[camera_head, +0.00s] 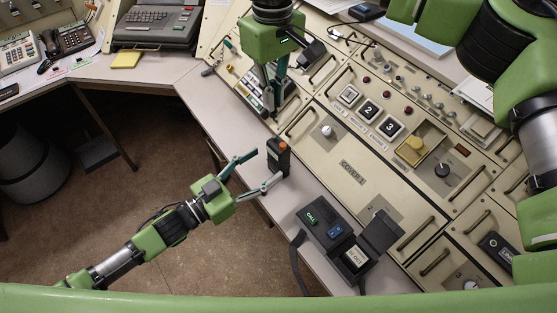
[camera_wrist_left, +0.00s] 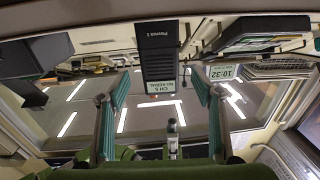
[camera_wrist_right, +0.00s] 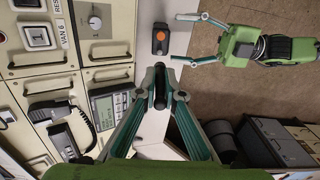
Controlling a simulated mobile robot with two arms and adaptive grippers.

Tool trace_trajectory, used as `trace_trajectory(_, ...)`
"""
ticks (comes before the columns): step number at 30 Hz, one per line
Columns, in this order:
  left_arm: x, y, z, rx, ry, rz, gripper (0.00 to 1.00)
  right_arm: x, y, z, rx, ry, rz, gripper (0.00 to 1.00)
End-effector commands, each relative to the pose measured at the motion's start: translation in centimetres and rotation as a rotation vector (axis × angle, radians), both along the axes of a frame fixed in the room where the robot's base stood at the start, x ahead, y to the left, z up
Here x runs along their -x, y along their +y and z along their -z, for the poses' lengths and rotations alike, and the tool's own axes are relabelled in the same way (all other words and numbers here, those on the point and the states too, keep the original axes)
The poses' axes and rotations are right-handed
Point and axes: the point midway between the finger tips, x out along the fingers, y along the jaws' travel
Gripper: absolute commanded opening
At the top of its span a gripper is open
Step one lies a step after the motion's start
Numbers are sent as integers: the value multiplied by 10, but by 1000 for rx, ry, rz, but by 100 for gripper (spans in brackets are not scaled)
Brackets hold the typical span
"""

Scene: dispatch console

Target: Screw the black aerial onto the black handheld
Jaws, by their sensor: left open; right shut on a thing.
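The black handheld (camera_head: 278,158) with an orange top part stands upright near the desk's front edge. In the left wrist view the handheld (camera_wrist_left: 160,60) shows a small lit screen. My left gripper (camera_head: 266,166) is open, its fingers reaching to either side of the handheld without visible grip. The right wrist view shows the handheld from above (camera_wrist_right: 160,43), with the left gripper's open fingers beside it. My right gripper (camera_wrist_right: 160,84) is shut on the black aerial (camera_wrist_right: 160,92), seen nearly end-on. In the head view my right gripper (camera_head: 271,106) is above the console, behind the handheld; the aerial is hard to make out there.
A dark device with a CALL button (camera_head: 312,217) and a strap lies on the desk to the right. The console panel (camera_head: 375,190) with knobs, numbered buttons and handles rises behind. A telephone handset on a cord (camera_wrist_right: 60,128) lies near the right gripper.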

Motion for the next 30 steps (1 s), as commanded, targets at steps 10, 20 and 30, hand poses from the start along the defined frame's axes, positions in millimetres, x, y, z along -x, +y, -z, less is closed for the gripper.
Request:
trace_trajectory(10, -33, -39, 0, 0, 0, 0, 60, 0, 0, 0, 0, 0, 0, 0)
trace_trajectory(20, -38, -45, 0, -1, 0, -1, 60, 0, 0, 0, 0, 0, 0, 0)
trace_trajectory(30, -37, -44, 0, -1, 0, 0, 1, 0, 0, 0, 0, 0, 0, 0)
